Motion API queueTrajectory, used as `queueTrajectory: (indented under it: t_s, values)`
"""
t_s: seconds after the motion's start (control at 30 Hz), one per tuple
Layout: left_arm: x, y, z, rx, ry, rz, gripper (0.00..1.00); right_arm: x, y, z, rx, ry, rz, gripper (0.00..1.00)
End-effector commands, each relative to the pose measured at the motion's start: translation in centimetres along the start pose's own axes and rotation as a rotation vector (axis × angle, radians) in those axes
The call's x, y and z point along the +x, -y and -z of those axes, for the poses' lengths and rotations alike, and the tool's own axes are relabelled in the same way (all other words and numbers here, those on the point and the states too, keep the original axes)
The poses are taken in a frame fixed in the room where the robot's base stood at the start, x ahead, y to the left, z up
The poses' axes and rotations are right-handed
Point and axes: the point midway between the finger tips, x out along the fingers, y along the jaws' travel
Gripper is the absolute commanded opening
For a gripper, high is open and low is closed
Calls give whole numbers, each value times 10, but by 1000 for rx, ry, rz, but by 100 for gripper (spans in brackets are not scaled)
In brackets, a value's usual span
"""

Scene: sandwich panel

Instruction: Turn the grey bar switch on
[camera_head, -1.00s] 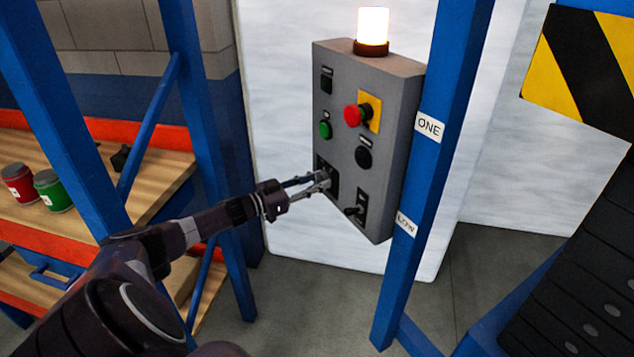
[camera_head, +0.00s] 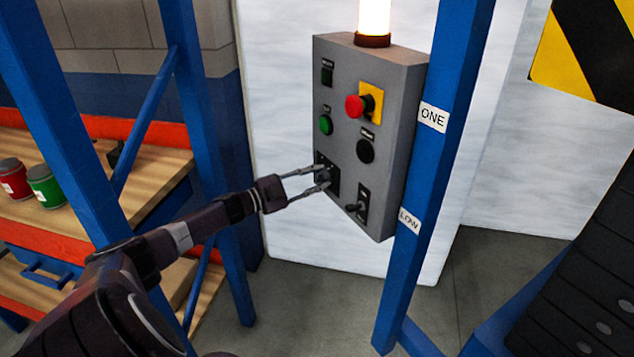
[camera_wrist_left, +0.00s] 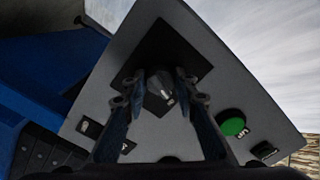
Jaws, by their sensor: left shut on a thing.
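The grey bar switch (camera_head: 322,176) sits on a dark square plate at the lower left of the grey control panel (camera_head: 388,80). In the left wrist view the bar switch (camera_wrist_left: 158,88) is a dark grey knob with a small light mark, between the two fingers. My left gripper (camera_head: 325,175) is shut on it, one finger on each side; its fingers also show in the left wrist view (camera_wrist_left: 160,82). The fingers partly hide the switch. My right gripper is not in view.
The panel also has a red button (camera_head: 354,106) on yellow, a green button (camera_head: 326,125), a black button (camera_head: 366,151) and a small lever switch (camera_head: 356,208). A lit lamp (camera_head: 374,18) stands on top. A blue post (camera_head: 410,235) stands right of the panel.

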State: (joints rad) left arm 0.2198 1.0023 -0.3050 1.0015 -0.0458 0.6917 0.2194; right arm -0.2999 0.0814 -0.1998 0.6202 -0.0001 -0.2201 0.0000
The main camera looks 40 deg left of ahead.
Motion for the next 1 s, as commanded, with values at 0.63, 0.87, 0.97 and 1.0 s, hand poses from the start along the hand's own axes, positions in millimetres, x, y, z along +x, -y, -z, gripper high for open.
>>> queueTrajectory:
  t_s: [0.63,0.87,0.97,1.0]
  values:
    - [0,0,0,231,0,-1,2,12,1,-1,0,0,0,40]
    - [0,0,0,233,0,-2,2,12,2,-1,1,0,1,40]
    - [0,0,0,233,0,-2,2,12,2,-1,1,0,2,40]
    - [0,0,0,233,0,-2,29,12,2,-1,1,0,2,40]
